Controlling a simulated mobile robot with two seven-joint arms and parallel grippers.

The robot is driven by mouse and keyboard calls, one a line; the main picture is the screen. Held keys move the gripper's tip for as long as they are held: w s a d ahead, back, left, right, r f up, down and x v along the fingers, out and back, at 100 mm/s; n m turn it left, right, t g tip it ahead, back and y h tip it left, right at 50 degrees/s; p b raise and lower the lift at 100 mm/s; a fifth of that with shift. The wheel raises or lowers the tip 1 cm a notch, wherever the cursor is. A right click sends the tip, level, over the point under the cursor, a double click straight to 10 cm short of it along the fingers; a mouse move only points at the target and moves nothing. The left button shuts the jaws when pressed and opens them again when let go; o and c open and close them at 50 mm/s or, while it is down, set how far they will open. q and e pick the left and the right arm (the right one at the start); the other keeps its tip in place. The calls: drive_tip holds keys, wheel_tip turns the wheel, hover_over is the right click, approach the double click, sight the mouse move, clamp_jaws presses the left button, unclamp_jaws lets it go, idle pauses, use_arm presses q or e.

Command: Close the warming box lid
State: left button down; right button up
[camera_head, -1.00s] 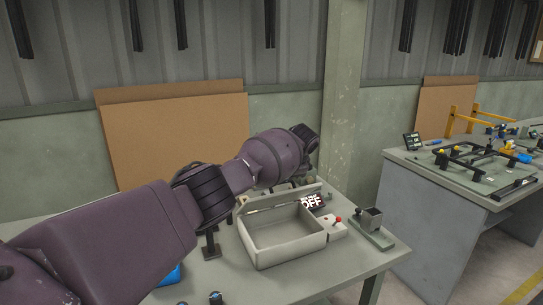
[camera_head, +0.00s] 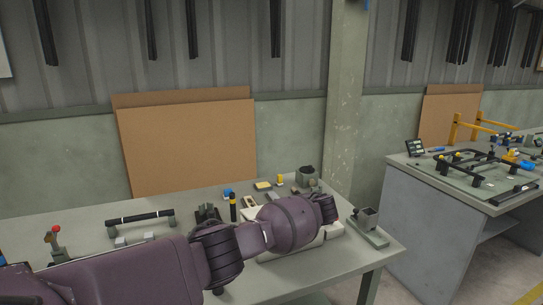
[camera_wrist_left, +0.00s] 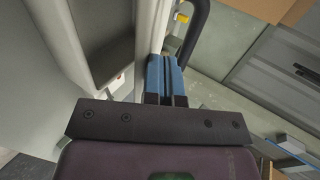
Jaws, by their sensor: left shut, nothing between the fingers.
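I cannot tell the lid's angle. My left gripper (camera_wrist_left: 165,60) has blue fingers, shut and empty, close beside the pale edge; contact is unclear. In the head view its fingers are hidden. My right gripper is not in view.
A small grey holder (camera_head: 367,218) stands right of the box. A black bar handle (camera_head: 140,218) and several small parts sit on the table's left and back. A second table (camera_head: 440,195) with a black frame stands at right, across a gap.

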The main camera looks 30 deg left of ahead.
use_arm(q)
drive_tip(key=shift+s+d+f, duration=0.2)
drive_tip(key=shift+f, duration=0.55)
drive_tip(key=shift+s+d+f, duration=0.15)
drive_tip(key=shift+s+f, duration=0.05)
drive_tip(key=shift+f, duration=0.75)
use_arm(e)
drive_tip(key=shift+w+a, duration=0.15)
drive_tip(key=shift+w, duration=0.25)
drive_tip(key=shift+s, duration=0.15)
